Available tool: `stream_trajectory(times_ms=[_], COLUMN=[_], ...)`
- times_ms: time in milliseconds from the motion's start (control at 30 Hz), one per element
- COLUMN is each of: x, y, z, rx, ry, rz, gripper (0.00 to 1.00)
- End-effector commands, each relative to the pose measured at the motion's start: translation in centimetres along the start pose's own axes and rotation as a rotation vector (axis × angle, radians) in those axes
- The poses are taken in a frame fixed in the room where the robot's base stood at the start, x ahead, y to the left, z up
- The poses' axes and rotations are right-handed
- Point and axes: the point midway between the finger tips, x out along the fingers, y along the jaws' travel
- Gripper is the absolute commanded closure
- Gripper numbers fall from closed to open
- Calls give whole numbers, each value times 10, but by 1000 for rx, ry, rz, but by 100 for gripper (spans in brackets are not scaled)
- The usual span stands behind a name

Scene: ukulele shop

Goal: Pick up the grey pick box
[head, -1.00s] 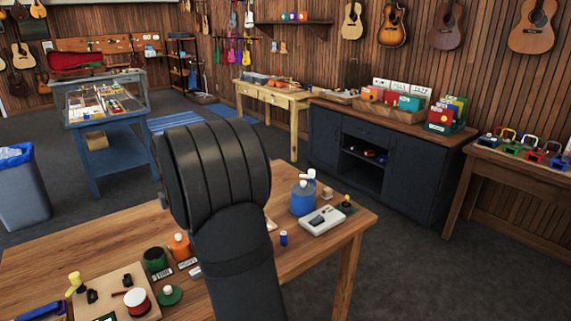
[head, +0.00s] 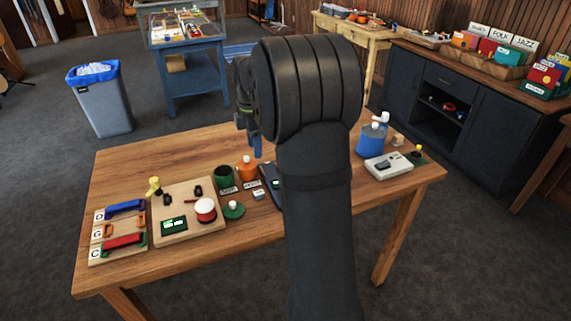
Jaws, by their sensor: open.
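My gripper (head: 256,150) shows in part at the left of my dark arm, above the table, with blue finger parts pointing down. It is open and holds nothing that I can see; my arm hides part of it. A small light grey box (head: 259,194) lies on the table below it, in front of the orange pot (head: 246,168). A larger pale grey box (head: 389,166) with a dark top detail lies right of my arm. I cannot tell for sure which is the pick box.
The wooden table (head: 120,170) also holds a green pot (head: 224,176), a dark flat device (head: 271,184), a board (head: 180,235) with a red-and-white drum-like piece, a lettered rack (head: 118,243) and a blue jug (head: 371,140). The table's back left is clear.

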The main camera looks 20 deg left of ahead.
Motion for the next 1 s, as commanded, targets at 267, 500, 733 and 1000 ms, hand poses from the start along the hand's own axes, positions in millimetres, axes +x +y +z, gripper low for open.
stream_trajectory(times_ms=[267,500,733,1000], x=[0,1,2,2], y=[0,1,2,2], z=[0,1,3,4], rx=[44,429,917,1370], ry=[0,0,0,0], rz=[0,0,0,0], gripper=[58,58,58,58])
